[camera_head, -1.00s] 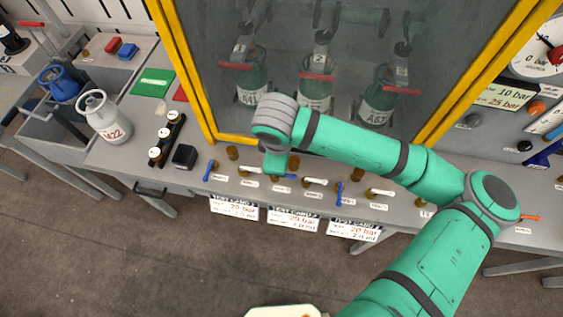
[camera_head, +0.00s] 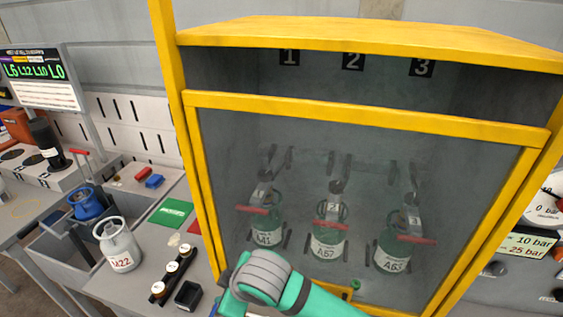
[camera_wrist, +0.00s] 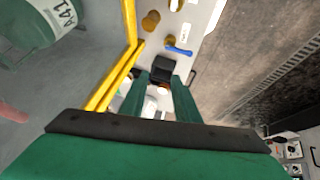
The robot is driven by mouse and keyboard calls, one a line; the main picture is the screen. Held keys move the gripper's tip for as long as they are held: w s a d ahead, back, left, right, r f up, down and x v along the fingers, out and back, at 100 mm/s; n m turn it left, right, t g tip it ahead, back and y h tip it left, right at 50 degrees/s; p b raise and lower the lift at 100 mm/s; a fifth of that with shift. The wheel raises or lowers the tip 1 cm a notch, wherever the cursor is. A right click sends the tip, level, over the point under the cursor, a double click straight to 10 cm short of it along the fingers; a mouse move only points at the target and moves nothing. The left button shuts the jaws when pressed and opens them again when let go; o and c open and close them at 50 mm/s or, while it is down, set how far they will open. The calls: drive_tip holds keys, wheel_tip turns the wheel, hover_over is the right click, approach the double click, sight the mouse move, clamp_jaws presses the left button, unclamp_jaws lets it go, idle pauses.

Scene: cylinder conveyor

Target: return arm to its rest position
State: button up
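My green arm enters the head view from below, with its grey-banded wrist joint in front of the cabinet's lower frame. My gripper shows in the wrist view (camera_wrist: 165,84), with two green fingers apart and nothing held between them. A black box (camera_wrist: 163,69) is seen beyond the fingertips. In the head view the gripper is mostly hidden by the wrist. The yellow-framed cabinet (camera_head: 362,107) has its glass front down, with green cylinders A41 (camera_head: 266,238), A67 (camera_head: 327,250) and A63 (camera_head: 392,263) behind it.
Left of the cabinet stand a grey cylinder M22 (camera_head: 122,262), a blue cylinder (camera_head: 87,205), a rack of white caps (camera_head: 172,275) and a black open box (camera_head: 188,295). A pressure gauge panel (camera_head: 530,244) is at the right. In the wrist view the yellow frame (camera_wrist: 118,77) runs close beside the fingers.

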drive_tip(key=w+a+r+m+t+y, duration=0.3)
drive_tip(key=a+r+m+t+y, duration=0.5)
drive_tip(key=a+r, duration=0.6)
drive_tip(key=s+d+f+m+t+h, duration=0.35)
drive_tip(key=d+f+m+h, duration=0.2)
drive_tip(key=d+f, duration=0.25)
drive_tip(key=s+d+f+m+t+h, duration=0.2)
drive_tip(key=s+d+f+m+h, duration=0.35)
drive_tip(key=d+f, duration=0.2)
drive_tip(key=s+d+f+n, duration=0.1)
drive_tip(key=s+d+f, duration=0.2)
drive_tip(key=s, duration=0.5)
drive_tip(key=s+d+f+n+g+h, duration=0.1)
drive_tip(key=s+d+f, duration=0.2)
drive_tip(key=s+d, duration=0.2)
drive_tip(key=s+d+f+n+g+h, duration=0.1)
drive_tip(key=s+d+f, duration=0.2)
drive_tip(key=s, duration=0.7)
drive_tip(key=shift+s+d+n, duration=0.3)
drive_tip(key=shift+d+n, duration=0.1)
drive_tip(key=shift+d, duration=0.05)
drive_tip(key=shift+f+g, duration=0.1)
drive_tip(key=shift+g, duration=0.15)
idle(2.0)
